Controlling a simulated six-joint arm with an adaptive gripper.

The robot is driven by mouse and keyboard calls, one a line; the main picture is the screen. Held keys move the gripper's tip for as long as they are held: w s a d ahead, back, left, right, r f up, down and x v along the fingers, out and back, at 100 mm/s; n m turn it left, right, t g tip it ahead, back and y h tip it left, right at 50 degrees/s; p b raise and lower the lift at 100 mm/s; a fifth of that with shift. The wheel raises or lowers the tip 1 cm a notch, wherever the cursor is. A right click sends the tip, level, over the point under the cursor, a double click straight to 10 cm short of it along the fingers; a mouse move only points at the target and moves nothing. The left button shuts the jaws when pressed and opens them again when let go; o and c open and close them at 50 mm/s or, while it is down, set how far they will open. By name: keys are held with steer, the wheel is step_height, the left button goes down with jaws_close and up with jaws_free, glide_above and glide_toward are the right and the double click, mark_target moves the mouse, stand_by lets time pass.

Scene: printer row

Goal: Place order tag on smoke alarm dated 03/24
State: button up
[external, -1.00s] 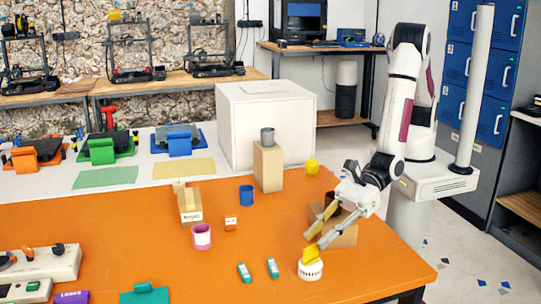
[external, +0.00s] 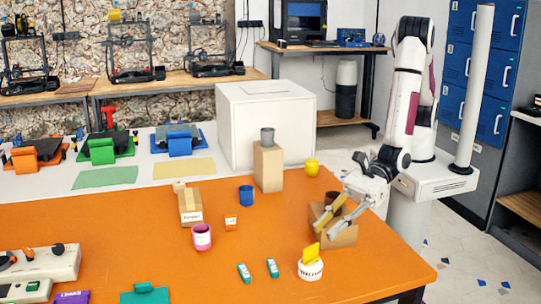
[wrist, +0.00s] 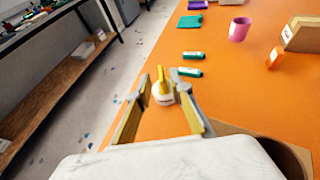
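The white round smoke alarm (external: 311,270) stands at the table's front right. It also shows in the wrist view (wrist: 165,99). Its side has dark print, too small to read for certain. The yellow order tag (external: 311,252) stands on top of it, slightly tilted; the tag also shows in the wrist view (wrist: 160,82). My gripper (external: 321,221) is open and empty, behind and above the alarm, apart from the tag. In the wrist view, my spread fingers (wrist: 162,80) frame the tag and alarm beyond them.
A cardboard box (external: 344,238) stands under my gripper. Two green-and-white items (external: 244,273) (external: 272,268) lie left of the alarm. A pink cup (external: 202,237), an orange block (external: 231,223) and a blue cup (external: 246,195) stand farther left. The orange table (external: 130,240) has free room mid-left.

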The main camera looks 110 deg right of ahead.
stand_by(0.3)
steer(key=s+d+r+n+g+h, duration=0.1)
steer(key=s+d+r+n+g, duration=0.15)
steer(key=d+r+n, duration=0.65)
steer(key=s+d+r+n+g+h, duration=0.1)
steer(key=s+d+r+n, duration=0.3)
steer(key=d+r+n, duration=0.55)
steer(key=s+d+n+g+h, duration=0.1)
steer(key=s+d+n, duration=0.5)
steer(key=s+d, duration=0.3)
steer(key=s+d+r+n+g+h, duration=0.1)
steer(key=s+d+n+g+h, duration=0.1)
steer(key=s+d+n, duration=0.5)
steer(key=s+d, duration=0.3)
steer(key=s, duration=0.4)
steer(key=shift+s, duration=0.4)
